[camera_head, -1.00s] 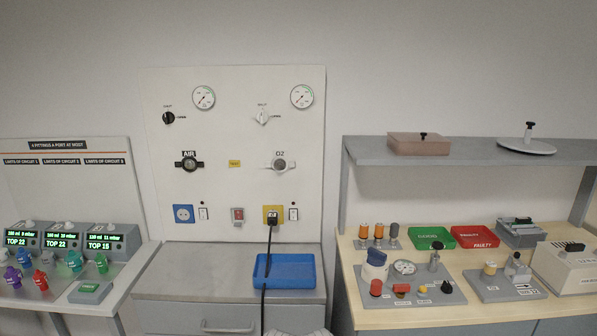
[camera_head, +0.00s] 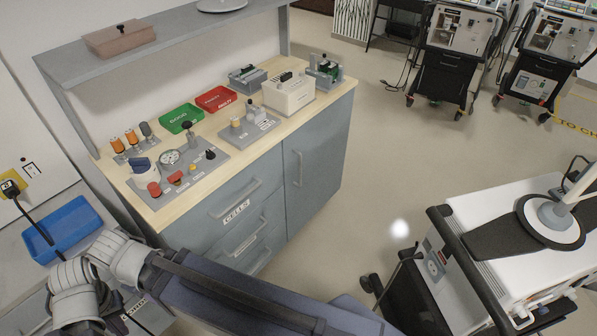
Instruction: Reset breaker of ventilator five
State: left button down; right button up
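Two ventilators on dark wheeled carts stand at the top right, a nearer-left one (camera_head: 462,32) and one further right (camera_head: 545,48). Their front panels show knobs and small parts, but no number or breaker can be read. A white-topped machine on a dark base (camera_head: 520,235) stands close at the lower right, and I cannot tell whether it is a ventilator. A jointed arm of mine crosses the bottom left. Neither gripper shows in the picture.
A workbench (camera_head: 300,130) with drawers holds a green tray (camera_head: 181,118), a red tray (camera_head: 216,99) and several fittings. A blue tray (camera_head: 62,228) lies at the left. Open floor (camera_head: 385,150) runs between the bench and the machines. Yellow floor marking (camera_head: 578,125) shows at the right edge.

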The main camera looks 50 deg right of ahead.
aim_at(446, 251)
jog(key=z, duration=2.9)
jog(key=k+l+z, duration=0.1)
jog(key=k, duration=0.35)
jog(key=l, duration=0.1)
